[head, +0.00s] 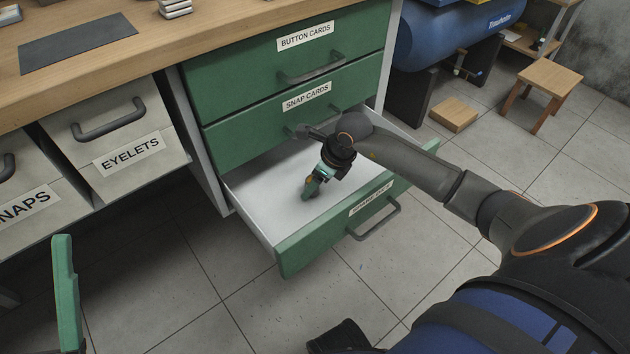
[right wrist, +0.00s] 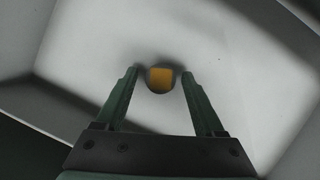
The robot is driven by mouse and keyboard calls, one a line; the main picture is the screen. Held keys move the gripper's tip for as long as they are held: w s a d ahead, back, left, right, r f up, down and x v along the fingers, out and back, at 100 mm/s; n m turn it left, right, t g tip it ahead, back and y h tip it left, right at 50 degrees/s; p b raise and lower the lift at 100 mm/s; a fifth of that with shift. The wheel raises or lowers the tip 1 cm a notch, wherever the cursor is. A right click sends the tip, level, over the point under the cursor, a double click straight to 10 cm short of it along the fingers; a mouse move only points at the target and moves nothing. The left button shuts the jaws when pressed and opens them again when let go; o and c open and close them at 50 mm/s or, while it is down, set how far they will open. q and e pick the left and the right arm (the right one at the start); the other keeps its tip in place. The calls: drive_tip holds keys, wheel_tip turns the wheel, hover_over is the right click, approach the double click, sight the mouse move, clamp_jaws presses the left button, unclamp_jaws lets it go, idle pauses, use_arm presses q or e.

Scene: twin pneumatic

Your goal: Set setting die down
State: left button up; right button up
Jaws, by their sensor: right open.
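My right gripper (head: 312,190) reaches down into the open bottom drawer (head: 262,219). Its jaws (right wrist: 160,75) are open, with a green finger on each side of the die and a small gap on both sides. In the head view the gripper mostly hides the die. A green upright piece (head: 66,292) at the lower left edge looks like a finger of my left gripper; its jaws cannot be made out.
The drawers labelled button cards (head: 285,65) and snap cards (head: 270,124) are shut above the open drawer. A wooden worktop (head: 130,35) lies above at left. Pale eyelets (head: 128,170) and snaps (head: 25,215) drawers stand left. A blue tank (head: 440,35) stands at right.

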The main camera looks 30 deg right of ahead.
drive_tip(key=shift+r, duration=0.3)
drive_tip(key=p+v, duration=0.5)
drive_tip(key=v, duration=0.6)
drive_tip(key=s+a+r+g+y, duration=0.1)
drive_tip(key=s+a+y, duration=0.2)
drive_tip(key=a, duration=0.5)
drive_tip(key=s+a+r+g+y, duration=0.1)
drive_tip(key=s+a+y, duration=0.3)
drive_tip(key=a, duration=0.4)
drive_tip(key=s+a+r+m+y, duration=0.1)
drive_tip(key=s+a+r+y, duration=0.55)
drive_tip(key=a+r, duration=0.2)
wheel_tip(320, 180, up, 13)
drive_tip(key=s+a+m+t+y, duration=0.2)
drive_tip(key=m+t+y, duration=0.3)
drive_tip(key=m+y, duration=0.35)
drive_tip(key=w+d+r+m+t+h, duration=0.1)
drive_tip(key=d+r+m+t+h, duration=0.1)
drive_tip(key=m+t, duration=0.5)
drive_tip(key=d+r+m+t+h, duration=0.3)
drive_tip(key=m+t+h, duration=0.4)
drive_tip(key=m, duration=0.6)
drive_tip(key=shift+w+d+r+t, duration=0.2)
drive_tip(key=shift+w+d+t, duration=0.2)
drive_tip(key=shift+d+t, duration=0.35)
drive_tip(key=shift+d, duration=0.2)
